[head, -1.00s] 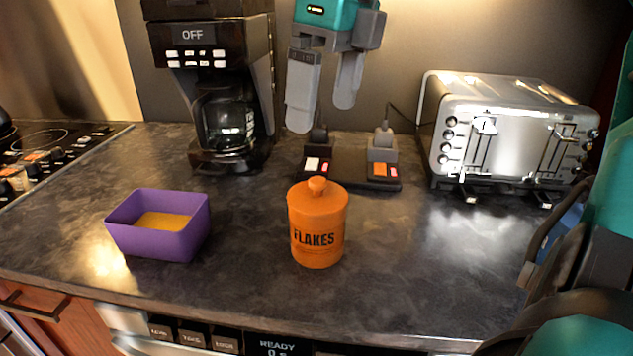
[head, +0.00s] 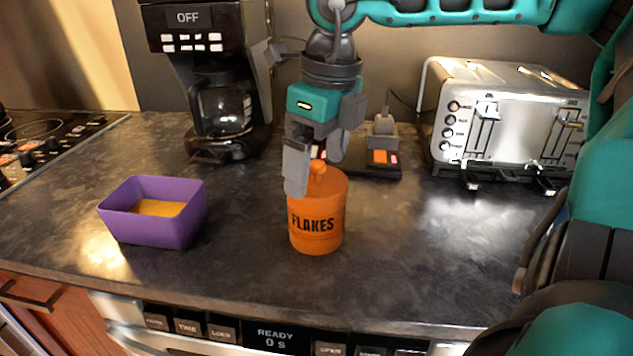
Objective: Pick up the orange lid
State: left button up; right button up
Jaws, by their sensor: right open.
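The orange lid (head: 328,182) with its round knob (head: 318,167) sits on top of the orange canister (head: 318,228) marked FLAKES, upright near the middle of the counter. My right gripper (head: 313,177) comes down from above, with its fingers pointing down. It is open. One finger is in front of the lid's left side and hides part of it; the other is behind, to the right of the knob. I cannot tell whether either finger touches the lid. My left gripper is not in view.
A purple container (head: 186,226) with yellow contents stands to the left. Behind are a coffee maker (head: 222,152), a black stand (head: 372,169) and a silver toaster (head: 513,130). A cooktop (head: 41,133) is at far left. The front counter is clear.

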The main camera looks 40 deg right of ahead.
jog(key=shift+f, duration=0.4)
jog(key=shift+c, duration=0.3)
jog(key=c, duration=0.7)
jog(key=shift+r, duration=0.15)
